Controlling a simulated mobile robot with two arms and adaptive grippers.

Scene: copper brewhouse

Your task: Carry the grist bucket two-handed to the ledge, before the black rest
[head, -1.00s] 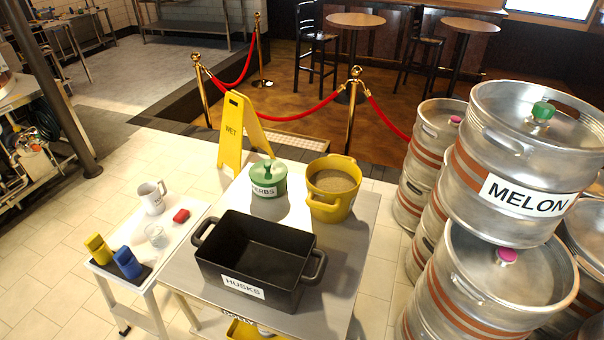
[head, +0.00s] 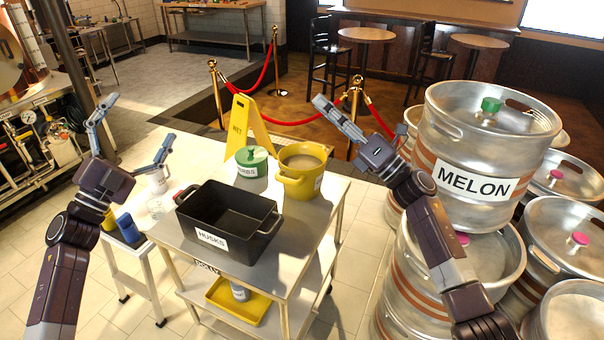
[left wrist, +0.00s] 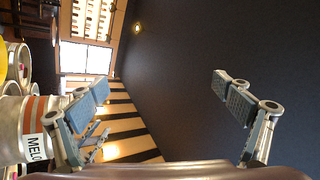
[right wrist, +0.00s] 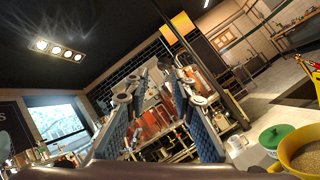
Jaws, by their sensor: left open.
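The grist bucket is a yellow two-handled pot (head: 294,187) filled with grain. It stands upright on the back right of the steel cart's top (head: 322,195); it also shows in the right wrist view (right wrist: 302,162). My left gripper (head: 128,146) is open and empty, raised to the left of the cart, well apart from the bucket. My right gripper (head: 362,122) is raised behind and right of the bucket, its fingers apart with nothing between them. Neither touches the bucket. I cannot make out the ledge or the black rest for certain.
A black tub labelled HUSKS (head: 262,245) fills the cart's front. A green lidded pot (head: 251,170) stands beside the bucket. Steel kegs (head: 455,240) crowd the right. A yellow wet-floor sign (head: 240,122) and red rope barrier (head: 304,121) stand behind. A small white table (head: 140,262) is left.

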